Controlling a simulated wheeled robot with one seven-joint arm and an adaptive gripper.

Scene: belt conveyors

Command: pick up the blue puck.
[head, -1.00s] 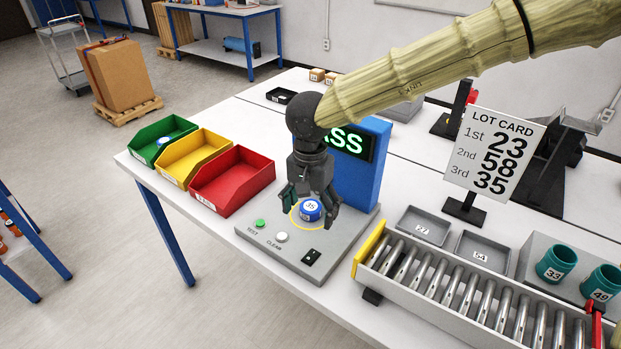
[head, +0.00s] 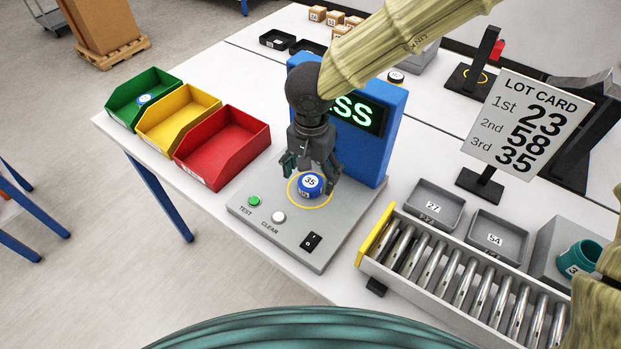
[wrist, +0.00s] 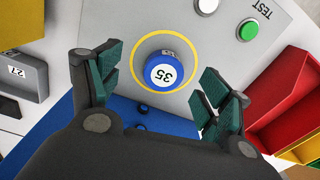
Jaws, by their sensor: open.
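The blue puck (head: 311,184), with a white top marked 35, sits inside the yellow ring on the grey tester plate (head: 300,250). My gripper (head: 312,172) is open just above and behind it, fingers pointing down. In the wrist view the puck (wrist: 163,72) lies ahead of and between the two spread fingertips (wrist: 165,82), touching neither as far as I can see. The blue tester housing (head: 373,150) stands behind, its green display reading "SS", the rest hidden by my arm.
Green (head: 150,88), yellow (head: 180,122) and red (head: 222,150) bins stand left; the green one holds a blue puck (head: 144,99). A lot card (head: 525,125) reads 23, 58, 35. Grey trays (head: 436,205) and a roller conveyor (head: 450,275) lie right. TEST (head: 254,201) and CLEAR (head: 278,217) buttons are in front.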

